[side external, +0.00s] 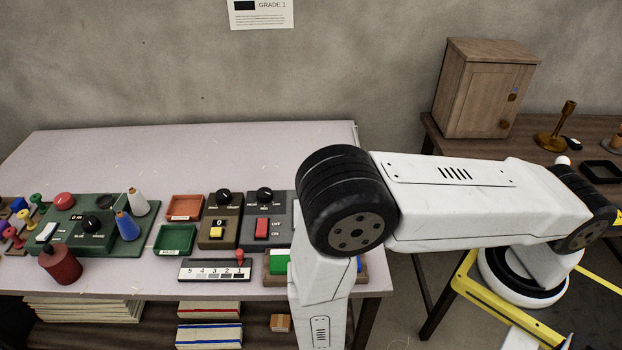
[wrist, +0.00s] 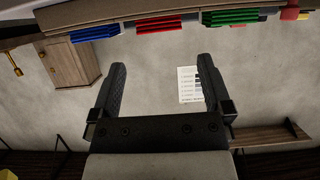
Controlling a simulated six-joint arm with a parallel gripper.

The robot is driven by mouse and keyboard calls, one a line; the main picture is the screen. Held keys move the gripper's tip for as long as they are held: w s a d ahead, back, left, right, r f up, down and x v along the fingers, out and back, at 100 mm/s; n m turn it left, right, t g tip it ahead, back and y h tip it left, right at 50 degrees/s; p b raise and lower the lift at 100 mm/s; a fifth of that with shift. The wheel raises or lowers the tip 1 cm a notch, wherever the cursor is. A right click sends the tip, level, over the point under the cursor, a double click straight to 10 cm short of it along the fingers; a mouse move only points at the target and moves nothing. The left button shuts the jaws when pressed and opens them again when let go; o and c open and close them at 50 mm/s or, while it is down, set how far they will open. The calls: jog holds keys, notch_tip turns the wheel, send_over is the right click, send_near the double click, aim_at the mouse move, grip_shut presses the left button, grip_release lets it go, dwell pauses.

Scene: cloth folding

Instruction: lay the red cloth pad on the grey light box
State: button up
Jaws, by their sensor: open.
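In the wrist view, my gripper (wrist: 161,64) is open, with nothing between its two dark fingers. A red ridged piece (wrist: 160,24), which looks like the red cloth pad, sits between a blue one (wrist: 94,33) and a green one (wrist: 230,17) at the top edge, beyond the fingertips and apart from them. In the side view my arm hides the red piece, and my gripper is below the frame. A grey box with a knob and red switch (side external: 282,236) stands on the table; I cannot tell whether it is the light box.
In the side view, the green piece (side external: 278,262) shows on a wooden holder left of my arm. Crowded left are a slotted scale (side external: 214,274), red tray (side external: 184,207), green tray (side external: 175,239) and red canister (side external: 62,264). The table's back strip (side external: 230,150) is clear. A wooden cabinet (side external: 480,90) stands right.

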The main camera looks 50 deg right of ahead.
jog(key=shift+w, duration=0.1)
jog(key=w+r+y, duration=0.1)
jog(key=w, duration=0.1)
jog(key=w+a+r+y, duration=0.1)
jog(key=w+y, duration=0.1)
jog(key=w+r+n+g+y, duration=0.1)
jog(key=w+r+y, duration=0.1)
jog(key=shift+w+a+r, duration=0.1)
jog(key=shift+w+a, duration=0.05)
jog(key=shift+w, duration=0.15)
jog(key=w+r+y, duration=0.1)
jog(key=r+n+y, duration=0.1)
jog(key=shift+w+r+g, duration=0.3)
jog(key=shift+w, duration=0.05)
jog(key=s+d+r+n+g+y, duration=0.1)
jog(key=s+d+r+n+g, duration=0.1)
jog(key=s+d+r, duration=0.3)
jog(key=s+d+r+n+g+y, duration=0.1)
jog(key=s+d+r+n+g, duration=0.2)
jog(key=s+d+r+n, duration=0.2)
jog(key=d+r, duration=0.3)
jog(key=d, duration=0.3)
jog(key=shift+y, duration=0.3)
jog(key=shift+a, duration=0.15)
